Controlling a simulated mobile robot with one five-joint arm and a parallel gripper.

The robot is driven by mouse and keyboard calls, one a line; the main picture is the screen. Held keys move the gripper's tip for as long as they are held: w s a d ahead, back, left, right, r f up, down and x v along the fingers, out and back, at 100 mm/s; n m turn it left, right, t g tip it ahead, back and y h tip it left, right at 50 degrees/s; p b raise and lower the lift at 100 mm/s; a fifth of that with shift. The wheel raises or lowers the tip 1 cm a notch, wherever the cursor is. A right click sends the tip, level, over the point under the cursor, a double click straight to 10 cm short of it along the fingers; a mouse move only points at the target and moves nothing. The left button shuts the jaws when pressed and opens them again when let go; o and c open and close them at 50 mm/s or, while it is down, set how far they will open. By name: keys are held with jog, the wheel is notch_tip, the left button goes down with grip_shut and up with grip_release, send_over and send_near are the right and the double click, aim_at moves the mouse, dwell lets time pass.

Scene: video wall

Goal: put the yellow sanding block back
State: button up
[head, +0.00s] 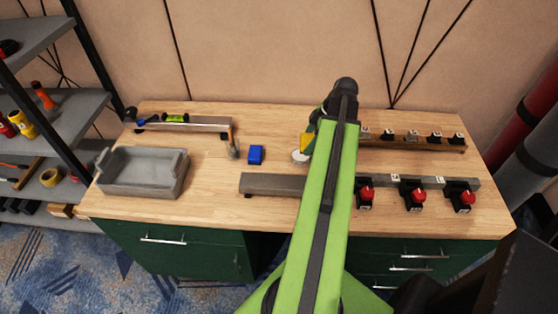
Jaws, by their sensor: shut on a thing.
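The yellow sanding block (306,142) shows only in part, beside the end of my green arm. My gripper (312,138) is over the middle of the workbench, shut on the yellow block; my arm hides most of the jaws. A round white thing (300,156) lies just below the block in the picture; I cannot tell whether they touch. A blue block (256,155) sits on the bare wood to the left.
A grey tray (143,173) stands at the left of the workbench (222,172). A rail (270,184) runs along the front, with several red-knobbed black devices (413,194) at right. Racks (205,125) stand behind. Shelves (75,110) are at far left.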

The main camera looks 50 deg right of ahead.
jog(key=b, duration=0.6)
send_over(276, 158)
jog(key=s, duration=0.1)
jog(key=f, duration=0.4)
jog(key=d+f, duration=0.1)
jog(key=f, duration=0.1)
jog(key=shift+s+f, duration=0.2)
jog(key=shift+f, duration=0.2)
jog(key=shift+w+a, duration=0.15)
notch_tip(276, 158, down, 4)
jog(key=b, duration=0.4)
jog(key=shift+f+b, duration=0.15)
jog(key=shift+b, duration=0.2)
jog(key=shift+r, duration=0.2)
jog(key=shift+f, duration=0.2)
jog(key=o, duration=1.3)
jog(key=shift+r, duration=0.1)
